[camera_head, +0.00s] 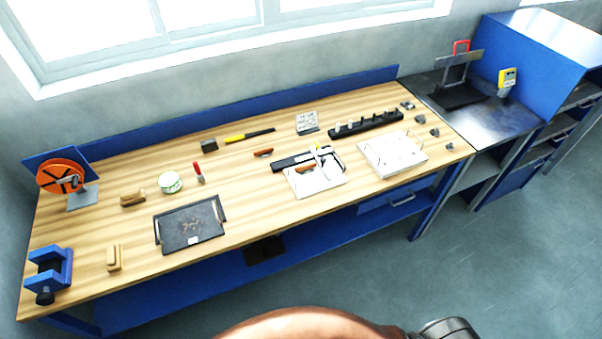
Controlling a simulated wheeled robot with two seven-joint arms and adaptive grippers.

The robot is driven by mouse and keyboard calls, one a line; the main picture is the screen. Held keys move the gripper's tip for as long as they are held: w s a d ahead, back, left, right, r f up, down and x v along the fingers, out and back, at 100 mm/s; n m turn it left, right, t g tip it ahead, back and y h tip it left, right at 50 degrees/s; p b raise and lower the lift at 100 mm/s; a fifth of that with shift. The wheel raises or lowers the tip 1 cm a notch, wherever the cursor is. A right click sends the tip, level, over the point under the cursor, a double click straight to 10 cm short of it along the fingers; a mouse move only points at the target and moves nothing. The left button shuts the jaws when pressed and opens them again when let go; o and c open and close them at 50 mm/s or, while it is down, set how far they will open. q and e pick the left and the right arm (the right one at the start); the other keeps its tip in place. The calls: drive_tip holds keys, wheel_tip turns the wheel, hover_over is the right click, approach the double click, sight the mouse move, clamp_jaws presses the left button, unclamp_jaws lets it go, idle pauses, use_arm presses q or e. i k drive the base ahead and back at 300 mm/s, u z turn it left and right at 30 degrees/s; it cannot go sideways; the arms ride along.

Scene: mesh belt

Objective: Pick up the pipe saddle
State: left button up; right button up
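Several small grey metal pieces lie at the right end of the wooden workbench. One (407,104) is near the back, one (420,119) is in the middle, and one (434,132) is nearer the front edge. They look like possible pipe saddles, but they are too small to tell which one is the pipe saddle. Neither of my grippers is in view.
The wooden workbench (110,229) carries a blue vise (50,268), an orange reel (60,176), a black tray (190,226), a white board (392,153) and a black rack (366,124). A dark metal table (484,119) adjoins on the right. Open floor lies in front.

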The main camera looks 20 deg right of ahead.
sight(307, 168)
drive_tip(key=u, duration=1.35)
drive_tip(key=i, duration=0.8)
drive_tip(key=z, duration=1.9)
